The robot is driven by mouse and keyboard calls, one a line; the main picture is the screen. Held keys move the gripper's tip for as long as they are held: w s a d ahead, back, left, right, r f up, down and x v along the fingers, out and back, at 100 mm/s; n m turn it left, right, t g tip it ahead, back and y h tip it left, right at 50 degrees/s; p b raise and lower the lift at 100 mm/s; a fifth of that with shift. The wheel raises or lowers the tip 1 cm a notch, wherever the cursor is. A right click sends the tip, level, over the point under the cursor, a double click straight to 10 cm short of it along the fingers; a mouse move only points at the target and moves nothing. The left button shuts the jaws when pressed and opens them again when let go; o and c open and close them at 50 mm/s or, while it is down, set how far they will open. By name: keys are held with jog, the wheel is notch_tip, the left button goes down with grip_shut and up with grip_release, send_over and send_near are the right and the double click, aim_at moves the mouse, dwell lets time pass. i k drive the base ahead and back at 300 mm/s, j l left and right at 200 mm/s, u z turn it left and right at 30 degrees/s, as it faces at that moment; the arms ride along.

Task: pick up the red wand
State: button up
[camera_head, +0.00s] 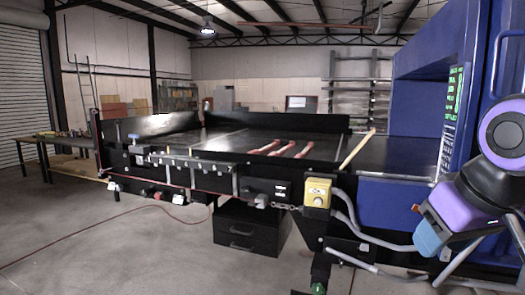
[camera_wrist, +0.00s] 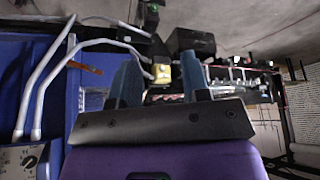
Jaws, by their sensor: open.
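Three reddish wand-like pieces lie on the dark conveyor bed (camera_head: 235,140) in the head view: a left one (camera_head: 264,146), a middle one (camera_head: 283,149) and a right one (camera_head: 303,151). They are small here, and I cannot tell which is the red wand. I cannot make them out in the wrist view. My gripper (camera_wrist: 160,84) shows two blue fingers spread apart with nothing between them. In the head view my gripper (camera_head: 430,238) is at the lower right, in front of the blue machine, lower than the bed and well apart from the pieces.
A yellow bar (camera_head: 357,149) slants across the conveyor near the blue machine (camera_head: 385,203). A yellow control box (camera_head: 317,193) and grey hoses (camera_head: 375,236) are on the near side. A black drawer unit (camera_head: 250,228) stands below. The floor at left is mostly clear.

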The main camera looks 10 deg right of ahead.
aim_at(277, 142)
jog(key=i+j+z, duration=0.2)
jog(key=i+j, duration=1.05)
jog(key=i, duration=0.2)
jog(key=i+j+z, duration=0.25)
jog(key=i+j, duration=1.1)
jog(key=j, duration=0.1)
